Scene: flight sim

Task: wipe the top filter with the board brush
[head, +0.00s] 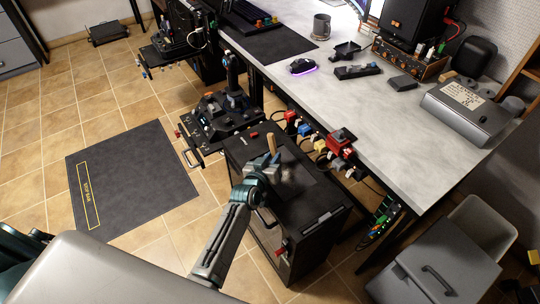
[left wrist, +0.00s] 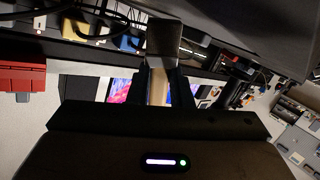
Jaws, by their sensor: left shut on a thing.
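The black computer case (head: 318,222) stands on the floor beside the desk. Its top filter (head: 309,190) is the dark panel on the case top, partly hidden by my gripper. My left gripper (head: 272,170) is over the case top and shut on the board brush. The brush's tan wooden handle (head: 271,143) sticks up above the fingers. In the left wrist view, the tan handle (left wrist: 159,87) is between the fingers, with a dark grey block (left wrist: 163,40) beyond it, apparently the brush's head. I cannot tell whether the brush touches the filter. My right gripper is out of view.
The grey desk (head: 385,115) overhangs close to the case's right. Coloured plugs (head: 341,142) and cables hang along its edge. A joystick panel (head: 220,112) is behind the case. A dark floor mat (head: 135,170) lies left, with open tiles around it.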

